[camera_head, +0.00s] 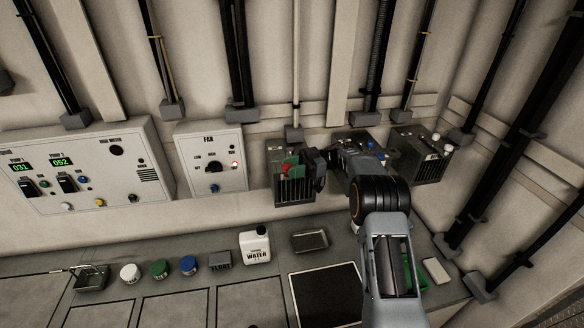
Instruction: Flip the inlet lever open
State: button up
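A dark metal box (281,193) with a slatted front hangs on the wall near the middle of the view. A green part (293,171) with a red bit beside it sits on this box's upper front. It may be the inlet lever, but I can read no label there. My gripper (309,161) is at the right side of this box, close to the green part. I cannot tell whether they touch. My arm comes up from the lower right and hides part of the wall behind it. The fingers are dark and small, so their opening cannot be made out.
Another dark box (425,166) with pale knobs hangs at the right; one between is partly behind my arm. The fan panel (211,160) and a larger control panel (90,170) are left. A water jug (255,246), a tray (310,240) and several pots stand on the counter below.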

jog(key=shift+o, duration=1.4)
jog(key=s+d+r+b, duration=0.2)
jog(key=s+r+b, duration=0.4)
jog(key=s+r, duration=0.7)
jog(key=shift+s+d, duration=0.35)
jog(key=shift+d, duration=0.05)
jog(key=shift+c, duration=0.5)
